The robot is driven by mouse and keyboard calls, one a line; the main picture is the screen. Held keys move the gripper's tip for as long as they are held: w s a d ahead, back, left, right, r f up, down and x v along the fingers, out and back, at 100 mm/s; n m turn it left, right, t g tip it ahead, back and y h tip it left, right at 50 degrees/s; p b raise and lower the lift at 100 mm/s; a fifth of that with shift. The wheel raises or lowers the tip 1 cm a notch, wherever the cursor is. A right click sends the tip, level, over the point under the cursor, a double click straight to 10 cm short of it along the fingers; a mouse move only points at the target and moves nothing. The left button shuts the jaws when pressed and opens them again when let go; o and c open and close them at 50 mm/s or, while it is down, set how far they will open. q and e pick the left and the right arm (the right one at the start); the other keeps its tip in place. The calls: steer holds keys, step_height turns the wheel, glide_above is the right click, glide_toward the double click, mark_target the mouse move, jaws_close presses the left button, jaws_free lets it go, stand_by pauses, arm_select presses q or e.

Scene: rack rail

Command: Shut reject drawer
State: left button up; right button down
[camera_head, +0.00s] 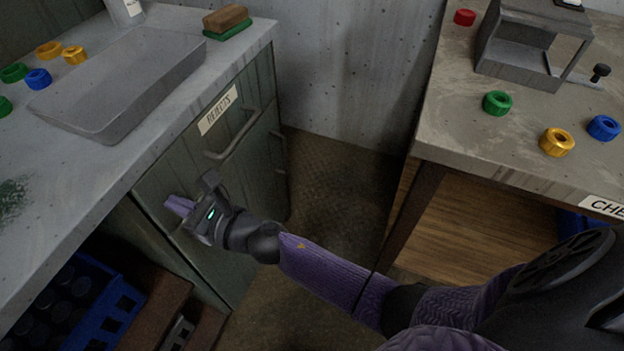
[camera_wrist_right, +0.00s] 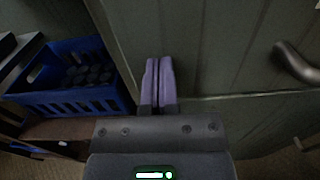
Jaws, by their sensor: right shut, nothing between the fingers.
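The reject drawer (camera_head: 188,153) is a dark green panel in the cabinet under the left counter, with a "REJECTS" label (camera_head: 217,110) and a grey bar handle (camera_head: 232,136). It looks about flush with the cabinet, though I cannot tell if a small gap is left. My right gripper (camera_head: 178,206) is shut and empty, its purple fingers near the left part of the green front, left of and below the handle. In the right wrist view the fingers (camera_wrist_right: 159,65) point at the green front (camera_wrist_right: 215,50), with the handle (camera_wrist_right: 297,63) to the right. Contact is unclear. My left gripper is not in view.
The left counter holds a grey tray (camera_head: 70,118), coloured rings (camera_head: 38,79) and a brush (camera_head: 226,20). A blue crate (camera_head: 100,300) of dark bottles stands low left. A second bench (camera_head: 460,130) is on the right; the floor (camera_head: 340,180) between is clear.

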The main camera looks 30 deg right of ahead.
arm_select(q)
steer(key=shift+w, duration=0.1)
arm_select(e)
steer(key=shift+w+r, duration=0.15)
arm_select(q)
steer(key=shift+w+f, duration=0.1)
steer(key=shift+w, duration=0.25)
arm_select(e)
steer(key=shift+a+r, duration=0.1)
steer(key=shift+r, duration=0.05)
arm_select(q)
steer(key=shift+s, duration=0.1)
